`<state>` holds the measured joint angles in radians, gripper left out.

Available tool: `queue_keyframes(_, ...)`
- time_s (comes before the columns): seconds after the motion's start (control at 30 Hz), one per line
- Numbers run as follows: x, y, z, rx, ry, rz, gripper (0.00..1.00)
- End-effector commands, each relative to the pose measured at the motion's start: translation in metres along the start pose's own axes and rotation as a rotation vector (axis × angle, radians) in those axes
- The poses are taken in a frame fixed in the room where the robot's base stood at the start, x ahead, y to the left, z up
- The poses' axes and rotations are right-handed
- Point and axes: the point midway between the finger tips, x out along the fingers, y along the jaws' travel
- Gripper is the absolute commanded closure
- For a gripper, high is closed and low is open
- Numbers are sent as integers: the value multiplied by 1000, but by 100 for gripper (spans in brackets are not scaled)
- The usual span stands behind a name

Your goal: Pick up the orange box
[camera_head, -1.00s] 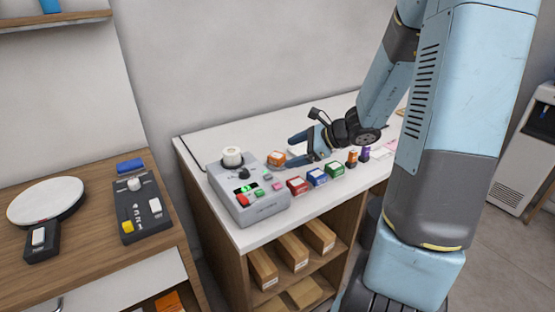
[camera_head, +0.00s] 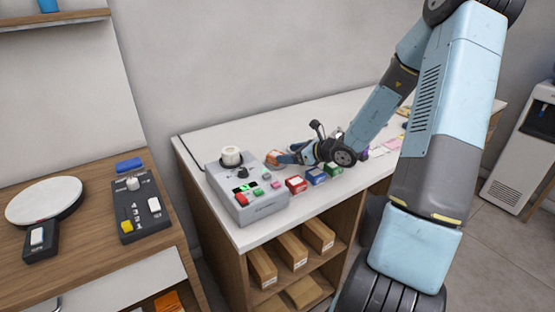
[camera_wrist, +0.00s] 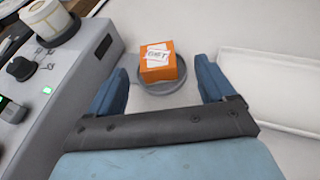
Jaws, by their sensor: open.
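The orange box (camera_wrist: 157,70) has a white label with dark lettering. In the wrist view it sits on a small round grey dish (camera_wrist: 181,85) on the white counter, just ahead of my gripper's fingertips. My gripper (camera_wrist: 166,78) is open, one blue finger at the left and one at the right, with the box between and slightly beyond them. In the head view the box (camera_head: 273,156) is partly hidden by my gripper (camera_head: 284,157), which is low over the counter beside it.
A grey machine (camera_head: 242,195) with buttons stands close to the left. Red (camera_head: 296,184), blue (camera_head: 316,175) and green (camera_head: 334,168) boxes line the front edge of the counter (camera_head: 255,237). A white tray (camera_wrist: 270,92) lies to the right in the wrist view.

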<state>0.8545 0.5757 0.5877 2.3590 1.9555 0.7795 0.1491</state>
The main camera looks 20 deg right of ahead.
Motion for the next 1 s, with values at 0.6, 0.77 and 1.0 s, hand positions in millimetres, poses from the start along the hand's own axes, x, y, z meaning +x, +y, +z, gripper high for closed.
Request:
queue_keyframes(0.6,56,2,-3,1,-1,1,17)
queue_keyframes(0.77,63,2,-3,0,0,0,17)
queue_keyframes(1.0,63,2,-3,0,0,-1,20)
